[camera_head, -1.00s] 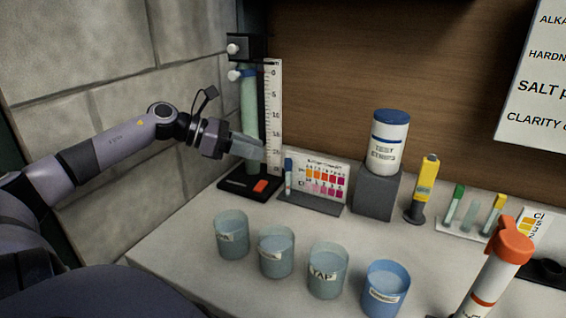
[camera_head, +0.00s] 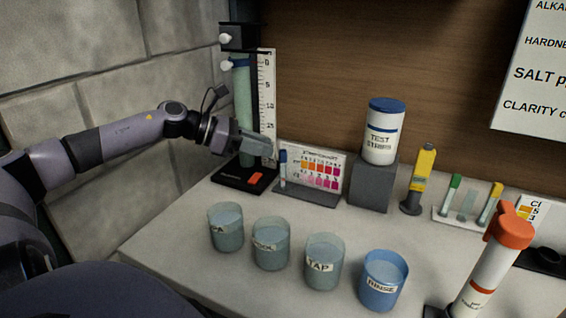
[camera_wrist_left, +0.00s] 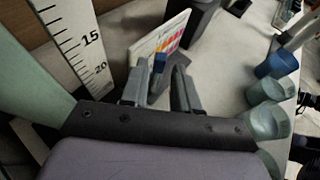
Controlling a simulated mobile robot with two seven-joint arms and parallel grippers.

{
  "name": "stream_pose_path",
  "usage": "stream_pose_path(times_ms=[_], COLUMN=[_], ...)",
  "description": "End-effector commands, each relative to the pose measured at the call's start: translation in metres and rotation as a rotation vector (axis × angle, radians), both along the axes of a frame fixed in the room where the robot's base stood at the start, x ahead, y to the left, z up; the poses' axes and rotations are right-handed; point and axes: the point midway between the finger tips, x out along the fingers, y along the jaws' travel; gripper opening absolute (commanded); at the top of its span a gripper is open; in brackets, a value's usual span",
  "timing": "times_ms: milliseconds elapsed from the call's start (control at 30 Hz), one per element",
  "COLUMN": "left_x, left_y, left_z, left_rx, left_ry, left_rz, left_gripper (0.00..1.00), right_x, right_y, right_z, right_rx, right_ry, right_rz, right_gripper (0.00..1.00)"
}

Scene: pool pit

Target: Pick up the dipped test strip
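The test strip (camera_head: 283,172) is a thin pale stick with a blue top, standing upright in front of the colour chart (camera_head: 320,167). My left gripper (camera_head: 272,150) comes from the left and is close to the strip's blue top. In the left wrist view, the two grey fingers (camera_wrist_left: 159,75) are apart, and the blue top (camera_wrist_left: 160,62) shows in the gap between their tips. I see no grip on it. The strip's lower part is hidden or blurred there. My right gripper is not in view.
A tall stand with a ruler (camera_head: 266,105) is just behind my left gripper. Several cups, including the blue rinse cup (camera_head: 383,283), stand in front. The test strips bottle (camera_head: 384,135) is on a grey block (camera_head: 371,190) to the right.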

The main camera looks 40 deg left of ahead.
Motion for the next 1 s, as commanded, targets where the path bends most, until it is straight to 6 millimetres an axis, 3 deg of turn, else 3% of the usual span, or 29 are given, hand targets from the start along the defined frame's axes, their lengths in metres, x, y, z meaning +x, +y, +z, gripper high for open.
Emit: stream_pose_path(times_ms=[600,967,1000], left_x=[0.021,0.023,0.023], left_y=[-0.017,-0.02,-0.02], left_z=[-0.012,-0.015,-0.015], left_rx=[-0.003,0.0,0.0], left_ry=[-0.002,0.0,0.0], left_rz=[0.0,-0.001,-0.001], left_gripper=[0.3,0.3,0.2], right_x=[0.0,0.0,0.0], right_y=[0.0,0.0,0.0], right_z=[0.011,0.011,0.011], right_rx=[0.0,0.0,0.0], right_ry=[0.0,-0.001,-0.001], right_rz=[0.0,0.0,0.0], right_gripper=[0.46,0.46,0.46])
